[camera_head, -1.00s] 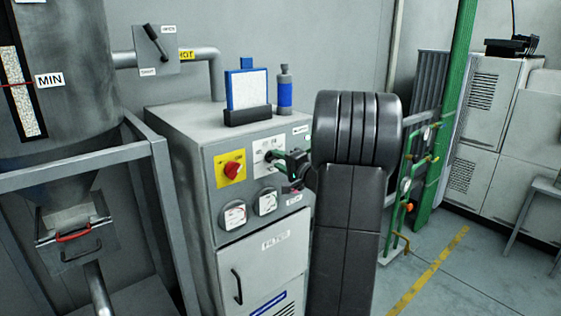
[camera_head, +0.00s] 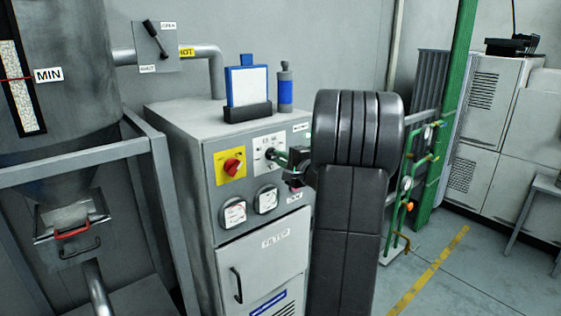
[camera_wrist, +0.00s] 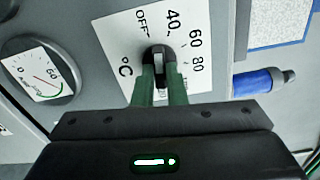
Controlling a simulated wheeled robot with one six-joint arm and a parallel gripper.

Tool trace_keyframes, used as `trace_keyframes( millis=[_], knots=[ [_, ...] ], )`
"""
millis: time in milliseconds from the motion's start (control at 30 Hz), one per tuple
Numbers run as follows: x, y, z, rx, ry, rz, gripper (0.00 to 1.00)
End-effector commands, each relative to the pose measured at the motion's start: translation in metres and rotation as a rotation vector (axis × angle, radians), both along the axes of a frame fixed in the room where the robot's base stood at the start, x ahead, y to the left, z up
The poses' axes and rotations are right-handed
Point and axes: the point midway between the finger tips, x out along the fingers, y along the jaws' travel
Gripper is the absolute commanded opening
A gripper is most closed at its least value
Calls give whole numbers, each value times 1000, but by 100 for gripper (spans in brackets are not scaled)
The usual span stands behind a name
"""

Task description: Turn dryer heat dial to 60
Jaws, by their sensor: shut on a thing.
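The dryer heat dial (camera_wrist: 158,54) is a small dark knob on a white plate (camera_wrist: 110,28) marked OFF, 40, 60, 80 and °C. My gripper (camera_wrist: 161,74) is shut on the dial, with one green finger on each side of it. The dial's upper end, with a light mark, appears to face between OFF and 40 in the wrist view; its exact setting is hard to tell. In the head view the white plate (camera_head: 263,142) is on the front of the grey dryer cabinet (camera_head: 185,122), and my gripper (camera_head: 274,156) reaches it from the right.
A red knob on a yellow plate (camera_head: 233,167) is left of the dial. Two round gauges (camera_head: 235,213) (camera_head: 266,199) are below. A blue-framed board (camera_head: 248,86) and a blue bottle (camera_head: 285,92) stand on the cabinet. A green pipe frame (camera_head: 421,180) is at right.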

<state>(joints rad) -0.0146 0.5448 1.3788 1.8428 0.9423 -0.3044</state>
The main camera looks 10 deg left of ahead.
Motion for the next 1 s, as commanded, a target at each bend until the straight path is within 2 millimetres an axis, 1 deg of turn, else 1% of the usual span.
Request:
trace_keyframes(
  millis=[700,1000],
  knots=[
    [-1,0,-1,415,536,0,0],
    [-1,0,-2,560,722,-1,0]
  ],
)
